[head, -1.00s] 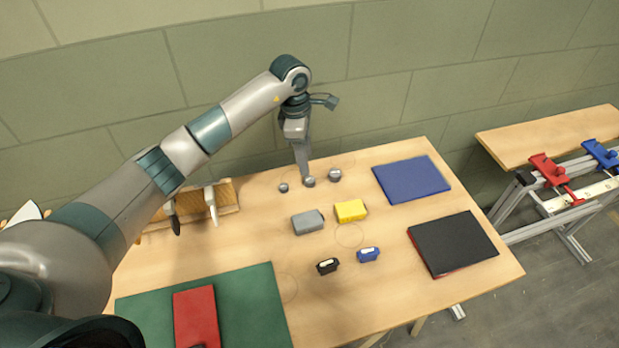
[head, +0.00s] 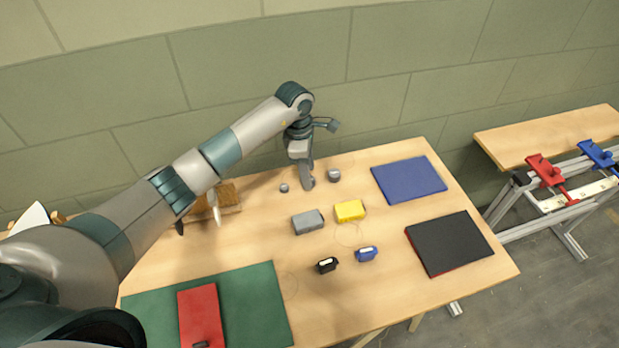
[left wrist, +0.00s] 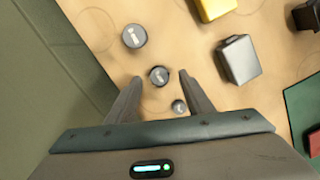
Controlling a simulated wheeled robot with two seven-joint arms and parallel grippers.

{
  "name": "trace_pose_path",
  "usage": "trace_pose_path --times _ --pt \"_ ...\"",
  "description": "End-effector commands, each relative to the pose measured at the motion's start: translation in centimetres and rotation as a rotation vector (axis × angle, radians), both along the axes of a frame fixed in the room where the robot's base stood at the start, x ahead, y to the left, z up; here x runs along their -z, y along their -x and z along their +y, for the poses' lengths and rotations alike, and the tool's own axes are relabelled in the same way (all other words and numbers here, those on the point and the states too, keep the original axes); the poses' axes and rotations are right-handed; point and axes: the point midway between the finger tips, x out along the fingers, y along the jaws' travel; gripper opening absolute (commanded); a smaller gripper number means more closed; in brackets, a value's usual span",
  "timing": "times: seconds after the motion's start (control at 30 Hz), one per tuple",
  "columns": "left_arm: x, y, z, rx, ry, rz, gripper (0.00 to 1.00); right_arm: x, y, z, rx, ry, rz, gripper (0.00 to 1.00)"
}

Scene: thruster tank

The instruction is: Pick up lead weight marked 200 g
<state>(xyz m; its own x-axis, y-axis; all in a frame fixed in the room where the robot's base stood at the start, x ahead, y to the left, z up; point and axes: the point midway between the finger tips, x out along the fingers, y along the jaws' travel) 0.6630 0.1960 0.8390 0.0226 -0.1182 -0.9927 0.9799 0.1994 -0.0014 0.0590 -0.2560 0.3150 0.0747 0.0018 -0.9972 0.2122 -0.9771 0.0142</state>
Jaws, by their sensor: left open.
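Three round grey lead weights stand in a row near the back edge of the table, each with a white mark too small to read. In the left wrist view they are a large weight (left wrist: 134,36), a middle-sized weight (left wrist: 158,75) and a small weight (left wrist: 179,107). The head view shows the large weight (head: 334,175) and the small weight (head: 284,188) on either side of my left gripper (head: 306,184), which mostly hides the middle one. My left gripper is open, its fingertips on either side of the middle weight. My right gripper is out of view.
In front of the weights stand a grey box (head: 308,221) and a yellow box (head: 350,210), with a black item (head: 327,265) and a blue item (head: 367,254) nearer. A blue pad (head: 409,180) and a black pad (head: 450,243) lie right. A green mat (head: 250,300) lies front left.

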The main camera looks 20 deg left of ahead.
Motion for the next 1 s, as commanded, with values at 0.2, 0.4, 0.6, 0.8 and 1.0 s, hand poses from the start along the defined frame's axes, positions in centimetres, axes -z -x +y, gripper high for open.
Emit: trace_pose_path --times 0.2,0.4,0.6,0.8,1.0 --pt "1.8 -0.1 -0.2 -0.002 0.0 0.0 0.47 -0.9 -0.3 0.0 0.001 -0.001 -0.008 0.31" --pt "2.0 -0.1 -0.2 -0.001 0.0 -0.001 0.47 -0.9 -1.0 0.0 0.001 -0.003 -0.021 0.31" --pt "2.0 -0.1 -0.2 -0.001 0.0 -0.001 0.47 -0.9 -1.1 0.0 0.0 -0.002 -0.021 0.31" --pt "2.0 -0.1 -0.2 -0.001 0.0 -0.001 0.21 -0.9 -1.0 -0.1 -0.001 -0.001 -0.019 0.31" --pt "1.9 -0.2 -0.2 -0.001 0.0 -0.002 0.0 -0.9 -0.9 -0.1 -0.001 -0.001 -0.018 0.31"
